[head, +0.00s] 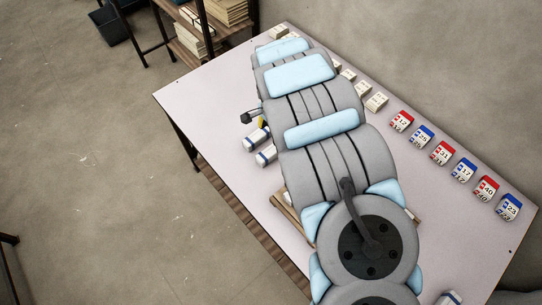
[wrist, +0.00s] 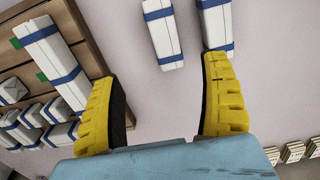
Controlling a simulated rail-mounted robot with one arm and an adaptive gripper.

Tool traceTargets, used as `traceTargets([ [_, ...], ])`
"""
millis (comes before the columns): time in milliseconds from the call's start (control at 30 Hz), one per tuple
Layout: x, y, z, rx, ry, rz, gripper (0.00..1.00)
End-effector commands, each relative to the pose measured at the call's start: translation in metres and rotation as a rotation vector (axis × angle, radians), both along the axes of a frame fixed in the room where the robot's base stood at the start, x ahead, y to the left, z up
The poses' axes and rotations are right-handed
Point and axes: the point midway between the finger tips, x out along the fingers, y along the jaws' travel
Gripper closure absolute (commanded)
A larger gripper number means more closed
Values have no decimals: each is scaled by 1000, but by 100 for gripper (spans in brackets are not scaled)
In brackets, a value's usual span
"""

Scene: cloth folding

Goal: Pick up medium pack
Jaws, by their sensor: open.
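White packs with blue bands lie on the pale table (head: 205,95). In the wrist view, one pack (wrist: 162,35) lies ahead between my fingers, and another pack (wrist: 216,25) lies just beyond the right fingertip. My gripper (wrist: 160,78) has yellow fingers spread wide, with nothing between them. A long pack (wrist: 48,58) lies on a wooden board (wrist: 88,45) at the left, with several smaller packs (wrist: 20,128) below it. I cannot tell which size is the medium one. In the head view, two packs (head: 256,137) (head: 266,155) show beside my arm, which hides most of the gripper.
A row of red and blue numbered blocks (head: 443,153) runs along the table's right edge. Small pale stacks (head: 376,102) continue it upward. A shelf (head: 190,40) stands beyond the far end. The table's left part is clear.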

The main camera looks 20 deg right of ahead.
Motion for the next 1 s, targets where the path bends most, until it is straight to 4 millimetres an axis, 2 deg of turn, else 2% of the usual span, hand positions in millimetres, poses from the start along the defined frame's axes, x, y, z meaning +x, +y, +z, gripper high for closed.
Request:
traceTargets([
  [33,0,0,-11,0,0,0,22],
  [533,-1,1,-69,3,2,0,22],
  [1000,1,1,-94,1,1,1,22],
])
